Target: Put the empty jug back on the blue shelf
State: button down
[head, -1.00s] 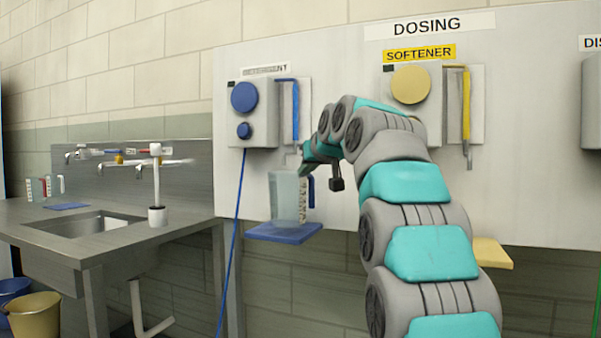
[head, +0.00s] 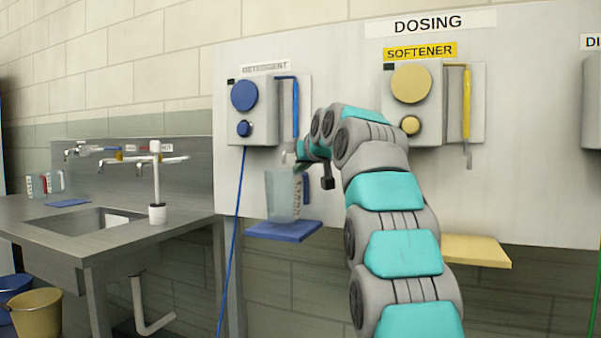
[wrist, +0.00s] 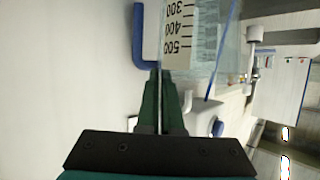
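A clear jug (head: 280,195) with a scale strip is upright at the blue shelf (head: 284,231) under the detergent dispenser. No liquid shows in it. Its lower edge overlaps the shelf's back part; I cannot tell if it touches. My gripper (head: 300,166) is at the jug's top right. In the wrist view my gripper (wrist: 160,78) has its two dark green fingers close together, with the thin jug wall between them. The jug (wrist: 205,38) shows there with its numbers and blue handle (wrist: 140,40).
The detergent dispenser (head: 252,112) and its spout hang just above the jug. A blue hose (head: 232,240) runs down left of the shelf. A yellow shelf (head: 475,250) is at the right. A sink counter (head: 120,238) with taps and several small jugs stands at the left.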

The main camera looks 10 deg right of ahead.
jog(key=shift+f, duration=0.65)
jog(key=c, duration=1.1)
grip_release()
jog(key=shift+f, duration=0.1)
jog(key=shift+r, duration=0.2)
